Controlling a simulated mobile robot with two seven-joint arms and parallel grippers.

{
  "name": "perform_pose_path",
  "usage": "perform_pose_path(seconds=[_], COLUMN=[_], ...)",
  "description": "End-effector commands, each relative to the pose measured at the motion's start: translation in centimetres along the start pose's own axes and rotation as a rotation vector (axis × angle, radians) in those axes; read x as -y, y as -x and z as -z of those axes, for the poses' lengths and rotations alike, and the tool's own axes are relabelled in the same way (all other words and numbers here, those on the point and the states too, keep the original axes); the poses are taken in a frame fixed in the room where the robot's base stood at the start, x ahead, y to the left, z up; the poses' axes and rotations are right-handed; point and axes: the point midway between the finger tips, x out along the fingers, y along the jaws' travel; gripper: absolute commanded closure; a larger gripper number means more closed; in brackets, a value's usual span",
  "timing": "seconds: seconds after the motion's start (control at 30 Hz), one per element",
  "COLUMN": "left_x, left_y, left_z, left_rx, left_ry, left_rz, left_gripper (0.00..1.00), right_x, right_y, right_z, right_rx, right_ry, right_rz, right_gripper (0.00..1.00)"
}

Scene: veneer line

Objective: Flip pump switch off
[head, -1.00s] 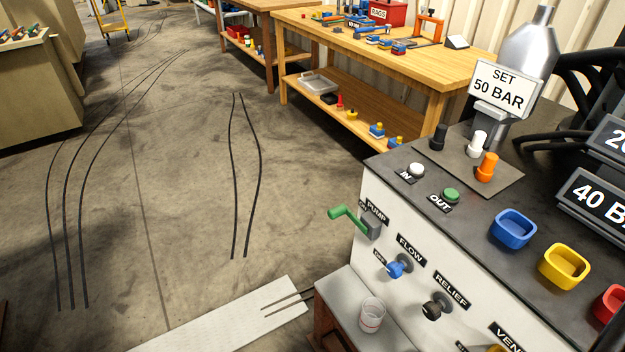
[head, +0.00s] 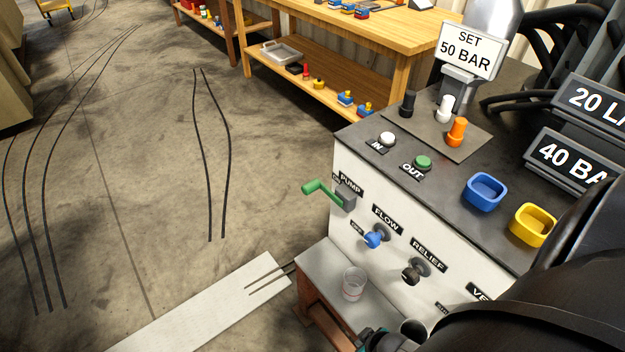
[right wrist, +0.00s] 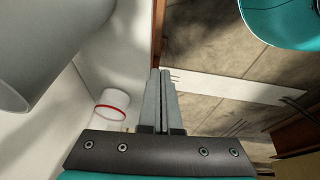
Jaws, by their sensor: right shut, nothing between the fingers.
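The pump switch (head: 320,189) is a green lever on a grey mount at the left end of the white panel, below the PUMP label (head: 350,184). The lever sticks out to the left, and a small ON tag sits beside it. My right gripper (right wrist: 160,74) is shut and empty in the right wrist view, its fingers together. In the head view only a teal and dark part of it (head: 371,340) shows at the bottom edge, low and right of the lever and apart from it. My left gripper is not in view.
A clear cup (head: 353,284) stands on a small side table (head: 318,262) below the panel; its red rim shows in the right wrist view (right wrist: 112,102). A blue flow knob (head: 374,238) and a dark relief knob (head: 412,273) stick out right of the lever. The floor left of it is open.

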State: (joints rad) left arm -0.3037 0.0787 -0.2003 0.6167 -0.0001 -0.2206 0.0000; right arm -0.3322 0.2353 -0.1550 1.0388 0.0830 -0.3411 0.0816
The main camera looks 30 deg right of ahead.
Motion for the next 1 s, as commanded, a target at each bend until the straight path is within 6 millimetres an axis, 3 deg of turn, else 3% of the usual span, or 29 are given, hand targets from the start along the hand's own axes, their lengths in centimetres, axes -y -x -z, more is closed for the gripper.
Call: perform_pose_path(seconds=[0.03,0.2,0.5,0.6,0.7,1.0], left_x=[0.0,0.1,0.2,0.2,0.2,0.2], left_y=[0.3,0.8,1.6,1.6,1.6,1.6], left_z=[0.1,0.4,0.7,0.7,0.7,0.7], left_rx=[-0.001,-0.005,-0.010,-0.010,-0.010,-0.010], left_ry=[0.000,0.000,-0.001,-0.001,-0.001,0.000], left_rz=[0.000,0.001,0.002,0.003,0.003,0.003], left_gripper=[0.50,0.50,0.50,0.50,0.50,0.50], right_x=[-1.9,-6.3,-10.2,-11.5,-12.2,-12.5], right_y=[1.2,6.1,18.8,21.2,22.6,23.0], right_z=[3.4,13.6,29.3,32.0,33.4,33.9], right_rx=[-0.061,-0.256,-0.622,-0.713,-0.764,-0.785], right_ry=[-0.011,-0.050,-0.052,-0.059,-0.063,-0.066], right_rz=[-0.016,-0.033,0.026,0.046,0.059,0.065], right_gripper=[1.00,1.00,1.00,1.00,1.00,1.00])
